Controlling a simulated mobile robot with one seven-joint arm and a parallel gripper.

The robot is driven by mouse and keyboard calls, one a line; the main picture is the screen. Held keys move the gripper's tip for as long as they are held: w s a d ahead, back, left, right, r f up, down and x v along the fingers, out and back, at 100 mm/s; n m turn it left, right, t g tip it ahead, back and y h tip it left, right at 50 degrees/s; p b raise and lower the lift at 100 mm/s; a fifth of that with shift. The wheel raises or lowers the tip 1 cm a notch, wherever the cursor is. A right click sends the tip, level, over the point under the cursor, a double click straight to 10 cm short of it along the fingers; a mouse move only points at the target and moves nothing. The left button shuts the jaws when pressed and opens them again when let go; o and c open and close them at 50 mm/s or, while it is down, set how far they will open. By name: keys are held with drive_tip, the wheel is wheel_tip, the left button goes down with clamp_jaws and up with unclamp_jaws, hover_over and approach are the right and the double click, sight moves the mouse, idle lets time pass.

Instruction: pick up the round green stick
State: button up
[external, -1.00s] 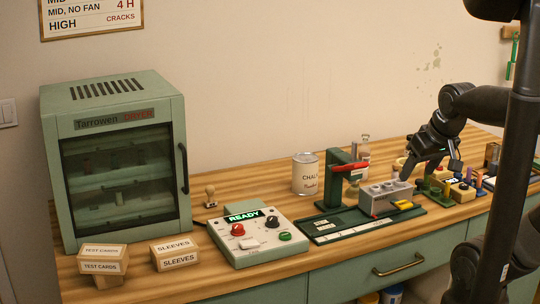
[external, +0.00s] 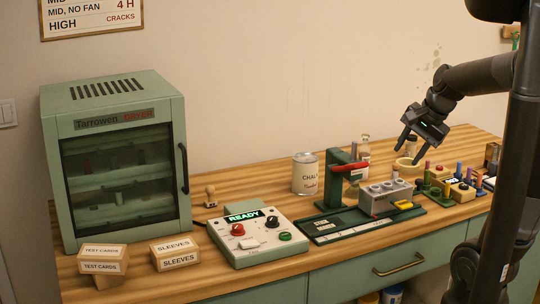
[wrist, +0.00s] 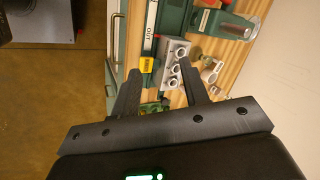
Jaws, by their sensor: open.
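Several small coloured sticks (external: 466,174) stand at the right of the table, beside a green holder (external: 433,187). Which of them is the round green stick I cannot tell at this size. In the wrist view green pieces (wrist: 153,108) show partly between and behind my fingers.
A dark green tray (external: 350,224) and a green stand with a red lever (external: 338,178) are left of the sticks. A chalk can (external: 305,175), a bottle (external: 364,158) and a pale ring-shaped dish (external: 405,167) stand behind. The control box (external: 262,246) is further left.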

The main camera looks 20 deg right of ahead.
drive_tip(key=w+d+f+m, duration=0.5)
drive_tip(key=w+d+m, duration=0.5)
drive_tip(key=d+m, duration=0.25)
drive_tip(key=m+h, duration=0.3)
drive_tip(key=m, duration=1.1)
approach(428, 171)
drive_tip(key=shift+g, duration=0.3)
drive_tip(key=x, duration=0.4)
drive_tip(key=shift+w+d+f, duration=0.25)
drive_tip(key=shift+w, duration=0.05)
drive_tip(key=x, duration=0.6)
drive_tip(key=shift+w+a+f, duration=0.1)
drive_tip(key=shift+w+f, duration=0.05)
drive_tip(key=shift+w, duration=0.1)
clamp_jaws()
